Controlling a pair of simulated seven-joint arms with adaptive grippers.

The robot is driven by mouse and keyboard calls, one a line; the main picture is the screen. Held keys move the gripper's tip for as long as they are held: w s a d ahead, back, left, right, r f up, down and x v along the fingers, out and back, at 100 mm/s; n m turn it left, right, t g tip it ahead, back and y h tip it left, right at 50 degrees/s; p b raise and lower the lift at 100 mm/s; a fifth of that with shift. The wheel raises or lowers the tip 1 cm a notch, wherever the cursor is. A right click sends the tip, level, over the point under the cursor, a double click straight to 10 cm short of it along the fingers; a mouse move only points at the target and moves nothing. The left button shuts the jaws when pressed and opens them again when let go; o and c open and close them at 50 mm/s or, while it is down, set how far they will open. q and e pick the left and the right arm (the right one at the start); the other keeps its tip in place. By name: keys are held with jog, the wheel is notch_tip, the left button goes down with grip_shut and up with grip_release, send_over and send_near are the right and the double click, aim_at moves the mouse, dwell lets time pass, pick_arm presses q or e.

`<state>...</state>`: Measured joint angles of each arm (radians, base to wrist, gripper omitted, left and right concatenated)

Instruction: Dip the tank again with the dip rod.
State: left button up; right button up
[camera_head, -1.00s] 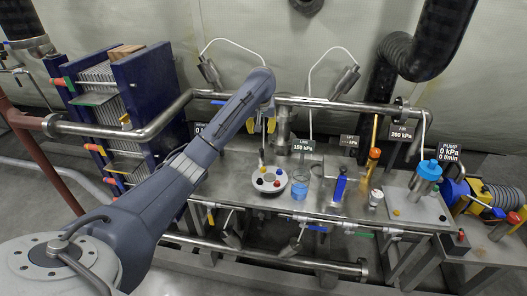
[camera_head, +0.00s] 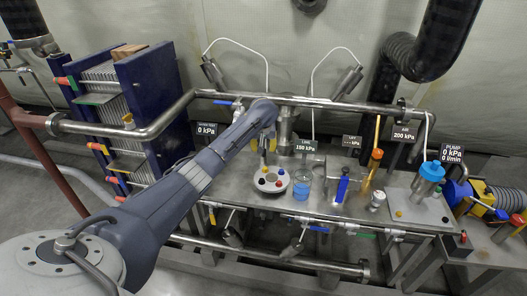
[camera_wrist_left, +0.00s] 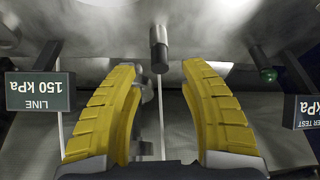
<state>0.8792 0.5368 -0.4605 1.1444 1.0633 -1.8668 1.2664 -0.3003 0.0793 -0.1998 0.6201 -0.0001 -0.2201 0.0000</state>
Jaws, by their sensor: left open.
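My left gripper (camera_head: 267,145) is low over the bench, just behind the round white stand, partly covered by its own arm. In the left wrist view its yellow fingers (camera_wrist_left: 158,72) are spread apart with nothing gripped. A short dark cylinder with a grey end (camera_wrist_left: 158,50) appears beyond and between the fingertips. A thin pale rod (camera_wrist_left: 160,112) runs in the gap; I cannot tell whether either is part of the dip rod. A steel cylindrical vessel (camera_head: 286,128) stands behind the gripper, possibly the tank. My right gripper is not in view.
The round white stand (camera_head: 269,187) holds coloured knobs. A beaker of blue liquid (camera_head: 302,187), a blue upright piece (camera_head: 342,187) and a blue-capped vessel (camera_head: 428,176) stand to its right. A steel pipe (camera_head: 340,103) crosses behind. A blue plate stack (camera_head: 145,100) stands left.

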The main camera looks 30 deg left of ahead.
pick_arm(q)
jog(key=shift+x, duration=1.9)
grip_shut()
jog(key=shift+r, duration=0.1)
